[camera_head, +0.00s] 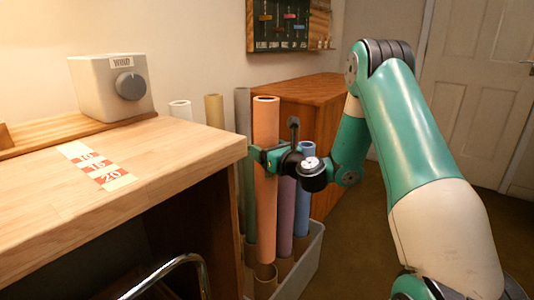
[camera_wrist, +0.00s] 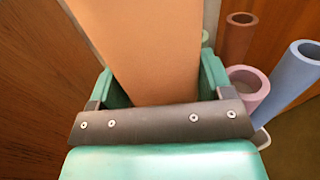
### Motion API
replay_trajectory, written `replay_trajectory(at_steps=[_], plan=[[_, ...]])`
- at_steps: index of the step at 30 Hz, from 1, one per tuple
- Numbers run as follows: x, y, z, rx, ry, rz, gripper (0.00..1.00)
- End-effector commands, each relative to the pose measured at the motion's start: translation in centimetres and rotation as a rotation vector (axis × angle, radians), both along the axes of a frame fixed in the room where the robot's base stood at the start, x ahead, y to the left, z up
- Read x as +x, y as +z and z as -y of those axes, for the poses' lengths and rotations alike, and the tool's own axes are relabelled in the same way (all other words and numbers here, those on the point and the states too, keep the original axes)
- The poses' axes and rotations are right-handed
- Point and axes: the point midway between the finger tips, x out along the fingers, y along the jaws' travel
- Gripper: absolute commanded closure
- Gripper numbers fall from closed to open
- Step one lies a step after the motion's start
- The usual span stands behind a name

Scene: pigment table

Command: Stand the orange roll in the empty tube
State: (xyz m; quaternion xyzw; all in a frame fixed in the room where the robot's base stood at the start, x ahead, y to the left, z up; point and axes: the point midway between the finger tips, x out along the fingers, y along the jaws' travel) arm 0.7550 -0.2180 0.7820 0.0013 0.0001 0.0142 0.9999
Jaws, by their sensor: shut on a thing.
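The orange roll (camera_head: 266,190) stands upright in my gripper (camera_head: 266,157), in front of the other rolls. In the wrist view the orange roll (camera_wrist: 150,45) fills the space between the two green fingers of my gripper (camera_wrist: 156,88), which are shut on its sides. A brown cardboard tube (camera_head: 265,284) shows directly below the roll, at the near corner of a grey bin (camera_head: 307,265). The roll's lower end meets the tube's mouth in the picture. I cannot tell whether it is inside the mouth, above it or in front of it.
A purple roll (camera_head: 286,215), a blue roll (camera_head: 306,165) and a green roll (camera_head: 249,205) stand close behind in the bin. A wooden workbench (camera_head: 150,160) is at left, with its corner near the roll. A wooden cabinet (camera_head: 310,95) stands behind.

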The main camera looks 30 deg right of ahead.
Motion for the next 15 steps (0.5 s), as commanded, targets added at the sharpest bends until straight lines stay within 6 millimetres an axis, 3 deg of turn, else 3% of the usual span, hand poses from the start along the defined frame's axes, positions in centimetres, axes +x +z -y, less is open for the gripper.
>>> replay_trajectory(at_steps=[15], plan=[[0.1, -3.7, -0.4, -0.002, 0.007, 0.002, 0.70]])
